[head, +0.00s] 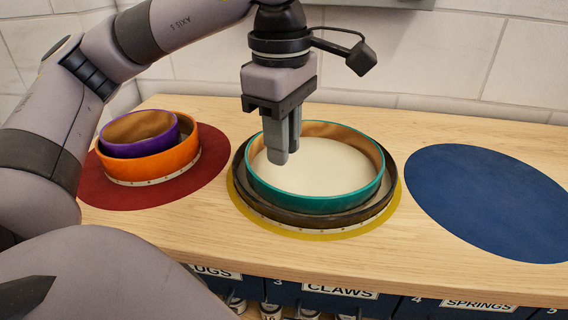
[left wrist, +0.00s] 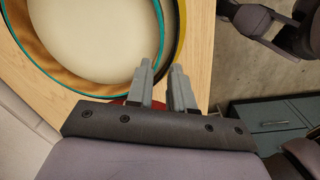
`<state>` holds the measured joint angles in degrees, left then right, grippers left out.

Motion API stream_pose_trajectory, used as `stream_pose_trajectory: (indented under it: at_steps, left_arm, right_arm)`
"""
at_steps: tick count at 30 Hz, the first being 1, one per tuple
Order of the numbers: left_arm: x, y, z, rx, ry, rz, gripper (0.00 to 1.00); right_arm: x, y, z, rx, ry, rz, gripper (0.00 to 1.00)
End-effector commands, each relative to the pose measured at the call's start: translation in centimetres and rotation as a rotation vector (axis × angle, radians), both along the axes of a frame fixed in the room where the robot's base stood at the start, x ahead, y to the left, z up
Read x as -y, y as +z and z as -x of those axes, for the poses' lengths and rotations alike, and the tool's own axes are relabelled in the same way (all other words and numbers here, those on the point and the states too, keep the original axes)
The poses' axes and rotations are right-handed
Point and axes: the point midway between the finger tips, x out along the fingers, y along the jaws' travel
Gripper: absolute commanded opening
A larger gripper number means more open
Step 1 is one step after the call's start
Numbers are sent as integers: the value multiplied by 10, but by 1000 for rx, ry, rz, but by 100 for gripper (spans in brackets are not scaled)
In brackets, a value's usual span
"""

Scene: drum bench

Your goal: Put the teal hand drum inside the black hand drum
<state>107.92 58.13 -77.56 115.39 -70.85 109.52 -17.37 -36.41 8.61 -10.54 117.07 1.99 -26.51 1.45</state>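The teal hand drum (head: 315,202) sits inside the black hand drum (head: 335,220), its teal rim standing above the black one. Its pale skin and orange-brown inner wall show. The teal rim also shows in the left wrist view (left wrist: 62,82). The black drum rests on a yellow round mat (head: 255,220). My left gripper (head: 284,158) points down in front of the drums' far side in the head view. My right gripper is not in view.
A purple drum (head: 140,148) sits inside an orange drum (head: 155,168) on a red mat (head: 205,188) at left. A blue mat (head: 490,200) at right is empty. A tiled wall (head: 420,50) stands behind the wooden bench (head: 415,240). Labelled bins (head: 340,300) are below the front edge.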

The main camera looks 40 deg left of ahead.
Motion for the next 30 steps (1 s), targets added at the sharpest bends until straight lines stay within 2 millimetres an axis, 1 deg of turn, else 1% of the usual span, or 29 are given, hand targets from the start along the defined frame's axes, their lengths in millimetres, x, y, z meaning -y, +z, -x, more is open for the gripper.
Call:
stream_pose_trajectory:
  at_steps: [1,3,7,25,28,30]
  left_arm:
    - [1,9,0,2,-1,2,22]
    - [1,18,0,3,0,0,22]
    - [0,26,1,0,-1,0,22]
    - [0,27,1,0,-1,0,22]
    - [0,35,1,1,-1,0,22]
    - [0,48,1,1,-1,0,22]
  right_arm:
    - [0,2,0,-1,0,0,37]
    - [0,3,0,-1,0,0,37]
    - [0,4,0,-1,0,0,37]
    - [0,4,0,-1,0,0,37]
    - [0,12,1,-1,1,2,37]
    - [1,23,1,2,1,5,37]
